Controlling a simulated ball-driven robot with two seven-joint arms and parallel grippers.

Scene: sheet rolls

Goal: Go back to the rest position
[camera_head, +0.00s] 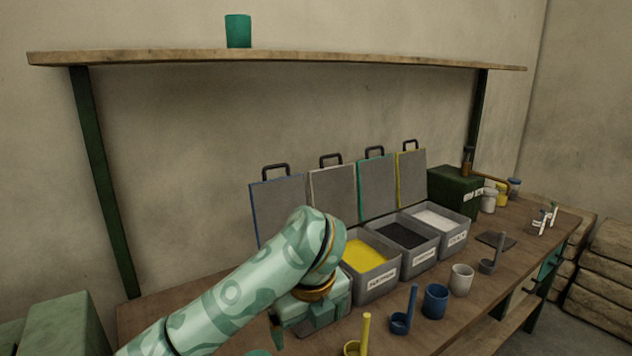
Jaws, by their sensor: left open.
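My left arm comes in from the lower left, pale green with a darker pattern. My left gripper (312,314) is open, at the near left side of the row of grey bins. I see nothing held in it; its fingertips are partly hidden. The bin with yellow powder (372,287) stands just right of the gripper. Then come a bin with black powder (418,260) and a bin with white powder (454,236). The arm hides what stands left of the yellow bin. My right gripper is not in view.
Upright lids (333,195) stand behind the bins. A blue scoop (401,322), yellow scoop (353,347), blue cup (435,301) and white cup (461,280) stand along the table's (460,325) front. A dark green box (455,188) stands farther back. A green cup (238,31) is on the shelf (270,57).

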